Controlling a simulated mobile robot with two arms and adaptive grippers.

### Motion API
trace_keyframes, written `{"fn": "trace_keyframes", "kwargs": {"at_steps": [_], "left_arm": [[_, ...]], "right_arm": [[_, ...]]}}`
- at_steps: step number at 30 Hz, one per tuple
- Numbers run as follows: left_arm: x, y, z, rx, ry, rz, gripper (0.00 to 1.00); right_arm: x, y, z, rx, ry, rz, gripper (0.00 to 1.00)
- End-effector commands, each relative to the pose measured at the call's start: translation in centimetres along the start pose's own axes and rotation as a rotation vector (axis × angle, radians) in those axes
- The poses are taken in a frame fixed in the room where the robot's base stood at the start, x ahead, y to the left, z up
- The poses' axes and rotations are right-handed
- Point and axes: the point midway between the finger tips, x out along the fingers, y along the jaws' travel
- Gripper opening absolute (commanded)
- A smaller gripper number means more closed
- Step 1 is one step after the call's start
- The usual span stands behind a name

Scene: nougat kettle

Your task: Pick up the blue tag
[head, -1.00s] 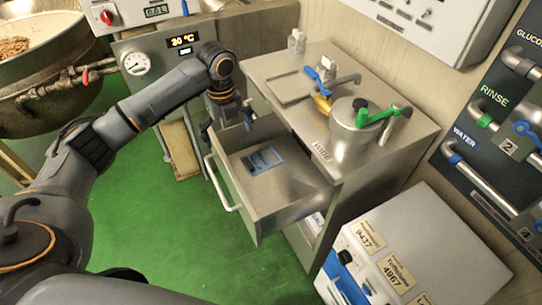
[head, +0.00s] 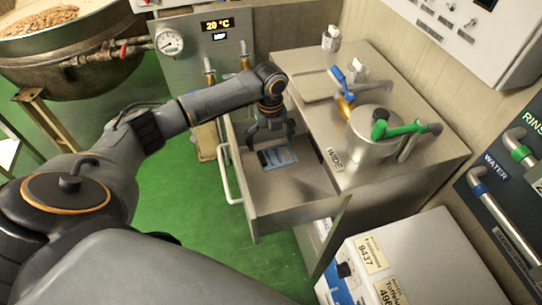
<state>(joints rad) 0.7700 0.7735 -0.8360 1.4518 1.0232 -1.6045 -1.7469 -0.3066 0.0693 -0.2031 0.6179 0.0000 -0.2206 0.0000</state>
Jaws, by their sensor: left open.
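The blue tag (head: 280,156) lies flat on the floor of the open steel drawer (head: 290,192), towards its far end. It looks like a flat blue piece with darker markings, too small to read. My left gripper (head: 269,142) points down into the drawer just behind and above the tag. Its fingers are apart, with nothing seen between them. Whether a fingertip touches the tag or the drawer floor I cannot tell. The far edge of the tag is close to the fingers. My right gripper is not in view.
The drawer handle (head: 228,176) faces the green floor (head: 180,215). On the steel cabinet top stand a lidded pot (head: 372,135) with a green lever and a blue-handled valve (head: 338,76). A white labelled box (head: 425,255) is at lower right, a large kettle (head: 75,60) at upper left.

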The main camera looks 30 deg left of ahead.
Motion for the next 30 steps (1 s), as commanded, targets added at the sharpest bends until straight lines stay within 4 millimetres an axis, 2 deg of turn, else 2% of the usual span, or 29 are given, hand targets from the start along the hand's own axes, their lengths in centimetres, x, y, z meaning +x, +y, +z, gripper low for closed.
{"fn": "trace_keyframes", "kwargs": {"at_steps": [12,20,23,30], "left_arm": [[4.9,-0.2,0.2,0.000,-0.001,0.000,1.00],[5.3,-0.2,0.2,0.001,-0.002,0.000,1.00],[5.3,-0.2,0.2,0.001,-0.002,0.000,0.84],[5.3,-0.2,0.2,0.001,-0.002,-0.001,0.35]], "right_arm": [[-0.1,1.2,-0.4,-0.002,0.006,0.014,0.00],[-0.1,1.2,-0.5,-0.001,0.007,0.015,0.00],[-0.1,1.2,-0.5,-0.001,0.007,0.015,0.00],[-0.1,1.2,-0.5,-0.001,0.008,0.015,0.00]]}}
